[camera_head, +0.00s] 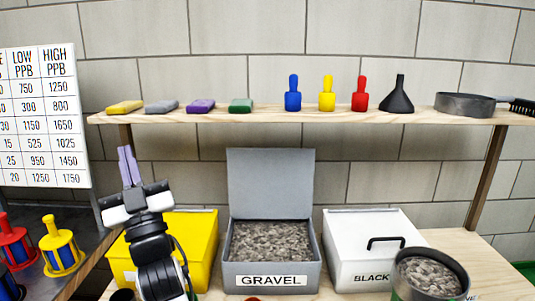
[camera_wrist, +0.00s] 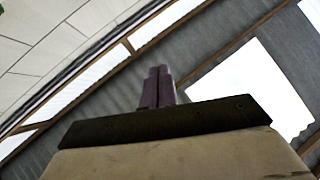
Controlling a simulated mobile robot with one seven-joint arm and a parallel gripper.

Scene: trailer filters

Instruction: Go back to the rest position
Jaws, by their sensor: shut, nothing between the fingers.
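My gripper (camera_head: 128,163) is raised at the left in the head view, with its two purple fingers pointing up and pressed together. It is shut and empty. It stands in front of the wall, between the number chart and the grey open box, and above the yellow box. In the wrist view the shut fingers (camera_wrist: 158,88) point up towards the roof, with no object near them.
The shelf (camera_head: 290,120) holds colored blocks, several small bottles, a black funnel (camera_head: 397,97) and a pan (camera_head: 465,105). Below are a yellow box (camera_head: 200,235), an open gravel box (camera_head: 270,180), a white box (camera_head: 360,225) and a gravel-filled pot (camera_head: 400,290). Filters (camera_head: 60,250) stand left.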

